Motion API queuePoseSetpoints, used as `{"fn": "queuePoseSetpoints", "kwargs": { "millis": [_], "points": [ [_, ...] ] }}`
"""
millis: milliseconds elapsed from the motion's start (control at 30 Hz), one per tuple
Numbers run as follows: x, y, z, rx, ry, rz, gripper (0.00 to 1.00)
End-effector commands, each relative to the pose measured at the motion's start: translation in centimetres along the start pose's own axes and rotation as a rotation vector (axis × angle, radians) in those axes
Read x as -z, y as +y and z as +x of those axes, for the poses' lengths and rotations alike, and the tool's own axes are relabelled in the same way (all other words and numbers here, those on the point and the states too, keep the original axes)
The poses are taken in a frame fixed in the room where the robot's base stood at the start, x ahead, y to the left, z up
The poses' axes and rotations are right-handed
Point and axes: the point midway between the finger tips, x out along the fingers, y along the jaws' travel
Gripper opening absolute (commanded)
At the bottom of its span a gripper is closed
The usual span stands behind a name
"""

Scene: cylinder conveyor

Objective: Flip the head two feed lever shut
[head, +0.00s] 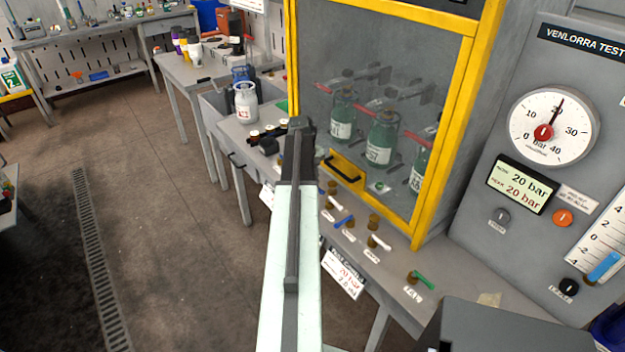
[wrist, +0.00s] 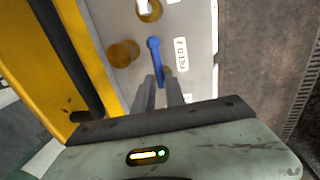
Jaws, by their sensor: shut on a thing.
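The blue feed lever (wrist: 154,58) shows in the wrist view beside a white label that reads as feed 2. In the head view a blue lever (head: 343,222) shows in the row on the bench, just right of my pale arm. My arm hides the fingertips there.
A yellow-framed cabinet (head: 460,110) holding green bottles stands behind the levers; its black handle (wrist: 82,105) is close to my gripper. Brass fittings (wrist: 123,52) and white levers (head: 380,243) flank the blue lever. A gauge panel (head: 552,126) stands at right. Open floor lies left.

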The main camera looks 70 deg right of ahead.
Motion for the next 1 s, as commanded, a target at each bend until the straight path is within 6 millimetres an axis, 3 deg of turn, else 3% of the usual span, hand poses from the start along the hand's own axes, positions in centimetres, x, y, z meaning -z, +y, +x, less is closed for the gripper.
{"fn": "queuePoseSetpoints", "kwargs": {
  "millis": [233,267,300,667,833,1000],
  "points": [
    [-0.4,0.2,0.1,-0.001,-0.01,0.004,0.0],
    [-0.4,0.2,0.1,-0.001,-0.009,0.004,0.23],
    [-0.4,0.2,0.1,-0.001,-0.009,0.004,0.33],
    [-0.2,0.1,-0.2,0.0,-0.003,0.002,0.33],
    [-0.2,0.1,-2.2,0.0,-0.003,0.002,0.33],
    [-0.3,0.2,-5.5,0.0,-0.004,0.001,0.33]
  ]
}}
